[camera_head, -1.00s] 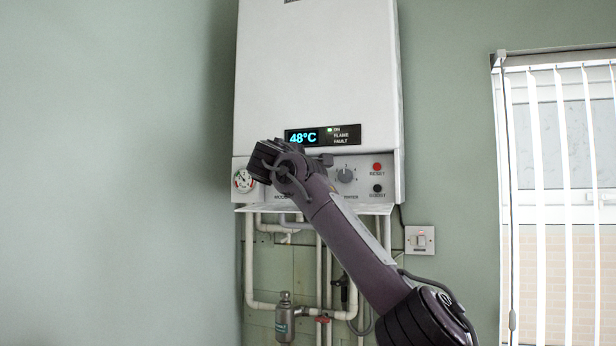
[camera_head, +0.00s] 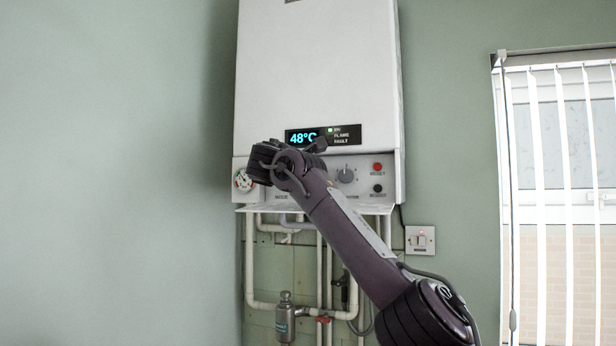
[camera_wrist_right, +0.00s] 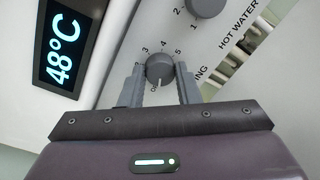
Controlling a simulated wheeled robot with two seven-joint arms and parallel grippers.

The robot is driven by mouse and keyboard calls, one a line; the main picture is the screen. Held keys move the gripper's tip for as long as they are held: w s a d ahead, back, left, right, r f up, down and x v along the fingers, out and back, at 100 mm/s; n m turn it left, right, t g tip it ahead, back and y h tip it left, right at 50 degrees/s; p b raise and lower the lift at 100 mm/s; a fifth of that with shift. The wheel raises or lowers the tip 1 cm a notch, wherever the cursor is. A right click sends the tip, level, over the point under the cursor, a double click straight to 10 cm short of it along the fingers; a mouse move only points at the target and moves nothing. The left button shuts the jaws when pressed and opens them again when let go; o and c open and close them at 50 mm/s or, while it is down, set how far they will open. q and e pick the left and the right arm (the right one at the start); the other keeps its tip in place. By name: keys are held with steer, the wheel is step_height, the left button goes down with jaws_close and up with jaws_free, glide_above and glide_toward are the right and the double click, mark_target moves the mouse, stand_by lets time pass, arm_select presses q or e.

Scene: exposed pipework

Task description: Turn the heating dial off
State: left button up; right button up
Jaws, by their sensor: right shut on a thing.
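The heating dial (camera_wrist_right: 160,67) is a round grey knob on the boiler's white front panel, with printed numbers around it. In the right wrist view my right gripper (camera_wrist_right: 160,75) has one finger on each side of the dial and is shut on it. A pale mark on the dial's lower edge points towards a label starting with "O", partly hidden. In the head view my right arm covers this dial and most of the gripper. My left gripper is not in view.
The boiler (camera_head: 318,70) hangs on the wall with its display (camera_head: 303,137) reading 48°C. The hot water dial (camera_head: 346,175), red button (camera_head: 377,167) and black button (camera_head: 377,188) are to the right. A pressure gauge (camera_head: 243,181) is at left; pipes run below.

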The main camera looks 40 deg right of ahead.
steer(key=o, duration=1)
steer(key=shift+d, duration=0.1)
steer(key=shift+c, duration=0.2)
steer(key=shift+s+a+f+b, duration=0.15)
steer(key=shift+a+b, duration=0.3)
steer(key=shift+b, duration=0.05)
steer(key=b+v, duration=0.4)
steer(key=v, duration=0.2)
steer(key=shift+a, duration=0.25)
steer(key=shift+s+a, duration=0.2)
steer(key=shift+a, duration=0.05)
steer(key=shift+d, duration=0.15)
